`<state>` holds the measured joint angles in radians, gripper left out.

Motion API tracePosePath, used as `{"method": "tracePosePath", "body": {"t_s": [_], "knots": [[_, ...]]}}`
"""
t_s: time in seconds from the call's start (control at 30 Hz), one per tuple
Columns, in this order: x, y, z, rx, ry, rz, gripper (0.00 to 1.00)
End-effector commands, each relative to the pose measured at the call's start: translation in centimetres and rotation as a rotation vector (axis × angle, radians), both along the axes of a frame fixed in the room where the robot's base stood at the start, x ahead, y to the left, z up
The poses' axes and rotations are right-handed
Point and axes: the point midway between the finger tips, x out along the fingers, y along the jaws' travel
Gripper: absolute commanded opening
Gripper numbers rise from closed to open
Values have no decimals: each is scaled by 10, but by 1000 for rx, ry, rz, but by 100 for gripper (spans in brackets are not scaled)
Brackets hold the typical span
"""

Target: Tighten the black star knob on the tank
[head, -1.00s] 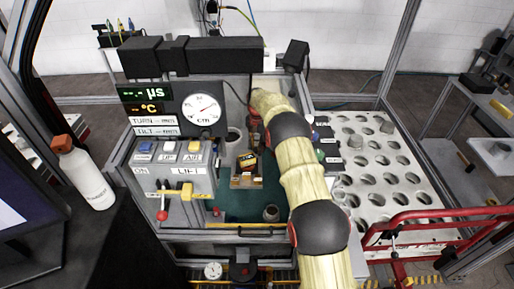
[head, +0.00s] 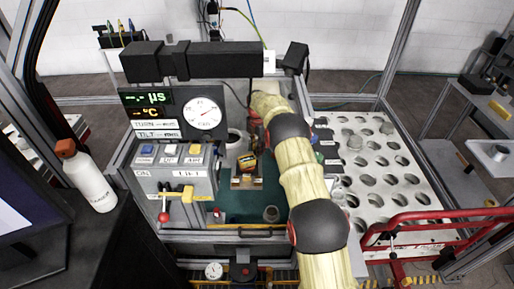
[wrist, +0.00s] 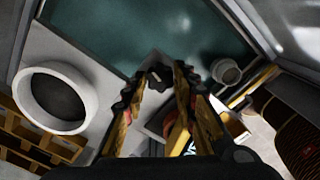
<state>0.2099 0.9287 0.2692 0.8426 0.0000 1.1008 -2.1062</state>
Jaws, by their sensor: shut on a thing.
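My gripper (wrist: 158,80) shows in the wrist view with its two yellow-and-black fingers closed in around a small black knob-like piece (wrist: 155,73). This piece appears to be the black star knob; its lobes are too dark to make out fully. It sits by the corner of the teal tank floor (wrist: 200,32). The tank also shows in the head view (head: 235,205).
A pale round ring (wrist: 27,82) lies left of my gripper in the wrist view, and a small grey cup (wrist: 226,70) lies right. In the head view, a control panel (head: 160,180) with a gauge (head: 203,114) stands left of the arm. A perforated white plate (head: 385,200) lies right.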

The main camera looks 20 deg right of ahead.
Motion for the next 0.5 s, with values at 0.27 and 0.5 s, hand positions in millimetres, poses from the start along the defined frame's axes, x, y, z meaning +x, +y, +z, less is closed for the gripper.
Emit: {"method": "tracePosePath", "body": {"t_s": [0.27, 0.5], "knots": [[0, 1, 1, 0, 2, -259, 3], [0, 1, 1, 0, 2, -487, 3]]}}
